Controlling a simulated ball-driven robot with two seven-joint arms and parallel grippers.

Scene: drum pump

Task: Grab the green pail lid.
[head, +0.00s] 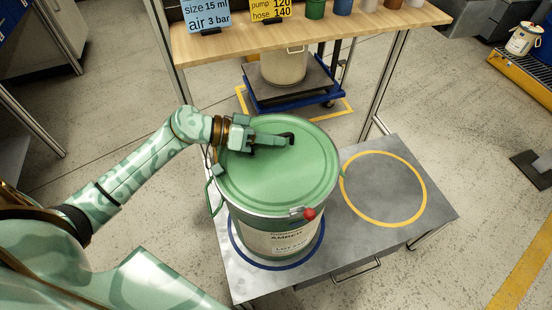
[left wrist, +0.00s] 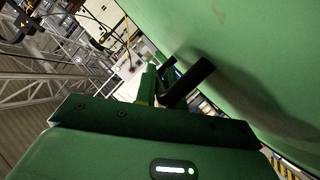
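The green pail lid (head: 265,185) lies flat on the large green pail (head: 255,228), which stands upright on the grey metal table inside a blue ring. A red knob (head: 309,214) sits at the lid's front rim. My left gripper (head: 284,139) is over the far part of the lid, at or very near its surface. A dark, hooked part shows at its fingertips; I cannot tell whether it belongs to the fingers or is a lid handle. In the left wrist view the lid (left wrist: 270,60) fills the right side, beside the fingers (left wrist: 172,82). The finger gap is unclear. My right gripper is out of view.
The grey table (head: 425,221) has an empty yellow ring (head: 425,190) right of the pail. A wooden bench (head: 345,38) with signs and cups stands behind. A cream pail (head: 283,68) stands on a blue-framed cart (head: 287,98) beneath it.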

